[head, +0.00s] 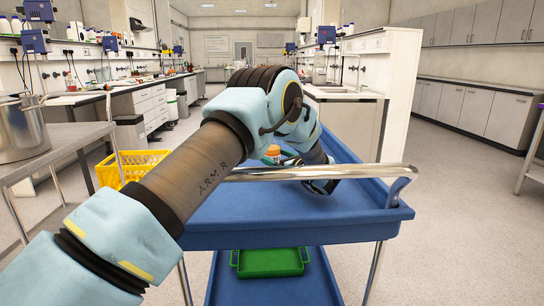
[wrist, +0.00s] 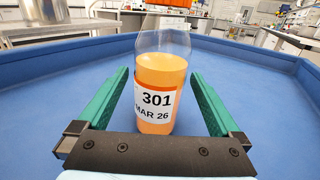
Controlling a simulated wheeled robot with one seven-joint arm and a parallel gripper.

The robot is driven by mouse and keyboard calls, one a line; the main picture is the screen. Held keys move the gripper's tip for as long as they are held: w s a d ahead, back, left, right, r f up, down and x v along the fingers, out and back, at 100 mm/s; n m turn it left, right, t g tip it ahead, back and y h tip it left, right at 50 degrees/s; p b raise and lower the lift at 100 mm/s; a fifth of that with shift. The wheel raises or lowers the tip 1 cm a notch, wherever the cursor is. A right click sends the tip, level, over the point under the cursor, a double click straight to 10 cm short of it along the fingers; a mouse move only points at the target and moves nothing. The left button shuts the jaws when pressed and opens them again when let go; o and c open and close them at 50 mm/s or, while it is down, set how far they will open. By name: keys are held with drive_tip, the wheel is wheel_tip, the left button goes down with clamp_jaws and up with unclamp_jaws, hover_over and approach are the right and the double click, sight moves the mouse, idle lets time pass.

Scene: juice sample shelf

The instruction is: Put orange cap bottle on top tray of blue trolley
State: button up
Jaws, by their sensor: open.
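The orange cap bottle (wrist: 160,85) stands upright on the blue top tray (wrist: 60,110) in the wrist view. It is clear, holds orange juice and has a white label reading 301 MAR 26; its orange cap is cut off by the frame top. My gripper (wrist: 159,74) is open, with a green finger on either side of the bottle and a visible gap at each side. In the head view the bottle (head: 273,151) shows only in part behind my arm, and my gripper (head: 321,187) is low over the top tray (head: 240,222) of the blue trolley.
A metal handle rail (head: 300,173) crosses the near side of the trolley. A green tray (head: 270,262) sits on the lower shelf. A yellow crate (head: 132,166) and a steel pot (head: 22,130) on a metal table are at left. Open floor lies right of the trolley.

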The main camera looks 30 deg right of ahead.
drive_tip(key=s, duration=0.3)
drive_tip(key=s+d, duration=0.1)
drive_tip(key=s, duration=0.7)
drive_tip(key=shift+d, duration=0.35)
